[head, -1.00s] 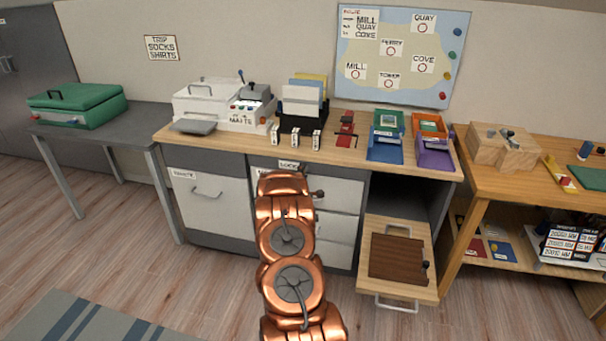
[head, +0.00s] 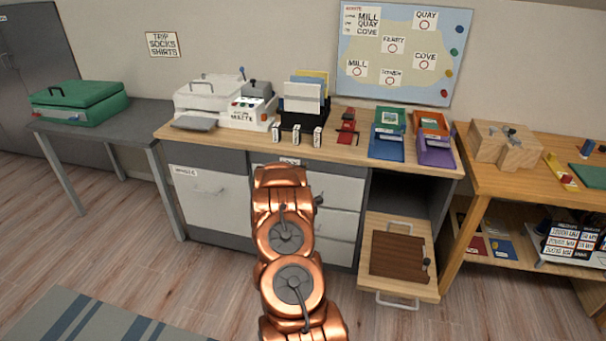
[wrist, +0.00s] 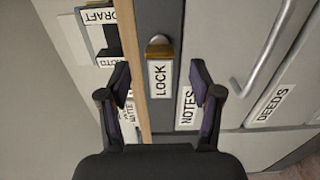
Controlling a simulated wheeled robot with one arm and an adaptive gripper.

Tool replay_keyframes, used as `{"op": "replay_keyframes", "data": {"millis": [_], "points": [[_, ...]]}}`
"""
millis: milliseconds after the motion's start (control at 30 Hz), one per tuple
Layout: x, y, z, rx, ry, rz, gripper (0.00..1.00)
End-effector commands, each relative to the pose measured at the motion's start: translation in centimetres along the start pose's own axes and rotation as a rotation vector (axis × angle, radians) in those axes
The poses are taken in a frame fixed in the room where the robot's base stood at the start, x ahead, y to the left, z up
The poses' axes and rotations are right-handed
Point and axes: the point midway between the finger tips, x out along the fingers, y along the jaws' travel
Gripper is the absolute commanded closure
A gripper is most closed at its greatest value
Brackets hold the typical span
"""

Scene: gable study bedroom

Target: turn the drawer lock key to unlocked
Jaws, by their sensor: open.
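The drawer lock key (wrist: 160,50) is a small brass-coloured piece at a round silver lock on the dark cabinet strip in the wrist view. A white LOCK label (wrist: 160,79) sits right beside it. My gripper (wrist: 158,83) is open and empty. Its fingers are on either side of the label in the picture, with the key just beyond the fingertips; I cannot tell the remaining distance. The pale drawers (head: 339,191) show to the right of the arm.
NOTES (wrist: 188,107) and DEEDS (wrist: 270,105) drawer labels and a bar handle (wrist: 262,55) lie to the right in the wrist view. The wooden desk edge (wrist: 130,50) runs close on the left. A low wooden drawer (head: 399,228) stands pulled out at right.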

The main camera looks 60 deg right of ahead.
Motion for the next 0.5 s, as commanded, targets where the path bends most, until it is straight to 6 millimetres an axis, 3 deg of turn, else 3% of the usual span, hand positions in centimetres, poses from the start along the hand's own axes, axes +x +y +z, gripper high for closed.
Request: {"op": "replay_keyframes", "data": {"millis": [500], "points": [[-6.2, -0.1, -0.1, -0.001, 0.002, -0.003, 0.35]]}}
